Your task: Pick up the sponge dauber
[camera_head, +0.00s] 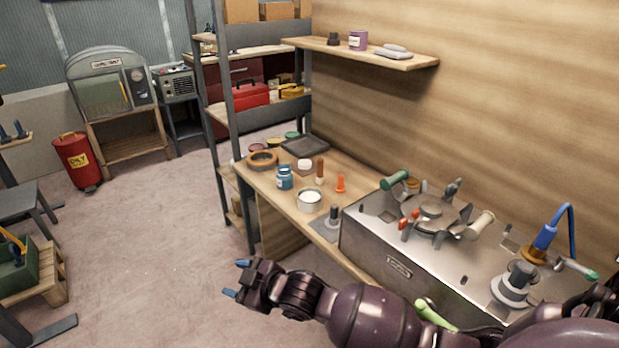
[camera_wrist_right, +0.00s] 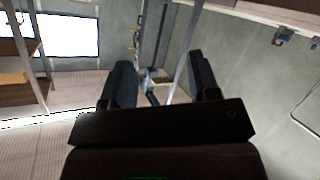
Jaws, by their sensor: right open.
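On the wooden bench (camera_head: 262,185), a small upright thing with a brown handle and a pale lower end looks like the sponge dauber (camera_head: 320,168); it is too small to be sure. It stands among small containers, behind an open pale tin (camera_head: 310,200) and beside an orange piece (camera_head: 340,184). My right gripper (camera_head: 236,278) is open and empty over the floor, left of and in front of the bench, well apart from the dauber. In the right wrist view its two dark fingers (camera_wrist_right: 160,80) are spread with nothing between them; the dauber does not show there. My left gripper is not in view.
A blue jar (camera_head: 285,179), a white-lidded jar (camera_head: 305,165) and a tape-like ring (camera_head: 262,160) crowd the bench. A metal unit with handles (camera_head: 380,240) stands to the right. A wall shelf (camera_head: 370,56) hangs above. A shelving post (camera_head: 238,130) rises at the left end.

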